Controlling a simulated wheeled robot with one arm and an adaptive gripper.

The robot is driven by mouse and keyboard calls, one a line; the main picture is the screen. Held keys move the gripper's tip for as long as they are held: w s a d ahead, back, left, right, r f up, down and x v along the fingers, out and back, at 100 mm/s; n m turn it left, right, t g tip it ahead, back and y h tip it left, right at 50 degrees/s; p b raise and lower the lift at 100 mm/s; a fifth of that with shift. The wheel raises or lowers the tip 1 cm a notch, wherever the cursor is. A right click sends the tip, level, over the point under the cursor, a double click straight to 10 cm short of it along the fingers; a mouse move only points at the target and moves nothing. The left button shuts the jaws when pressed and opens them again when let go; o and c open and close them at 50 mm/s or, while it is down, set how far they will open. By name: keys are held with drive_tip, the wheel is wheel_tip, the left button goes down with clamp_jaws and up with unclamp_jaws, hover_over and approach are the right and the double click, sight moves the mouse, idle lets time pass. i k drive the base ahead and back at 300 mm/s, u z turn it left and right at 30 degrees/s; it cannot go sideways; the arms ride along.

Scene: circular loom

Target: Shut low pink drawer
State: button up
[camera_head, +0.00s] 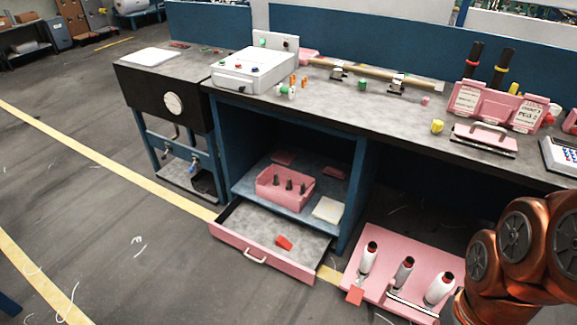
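The low pink drawer (262,257) is pulled out from the bottom of the blue workbench, below its open shelf. Its pink front has a pale handle (254,257) in the middle. A small red object (284,242) lies on the grey drawer floor. My arm's copper-coloured links show at the lower right, but my gripper is outside the picture.
A pink rack (385,292) with several white spools stands on the floor right of the drawer. The shelf above holds a pink bin (285,189) and a pale block (327,210). The floor in front of the drawer is mostly clear, with scattered thread bits and yellow lines.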

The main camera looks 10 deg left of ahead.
sight(251, 227)
drive_tip(key=u, duration=1.25)
drive_tip(key=i, duration=1.4)
drive_tip(key=u, duration=1.75)
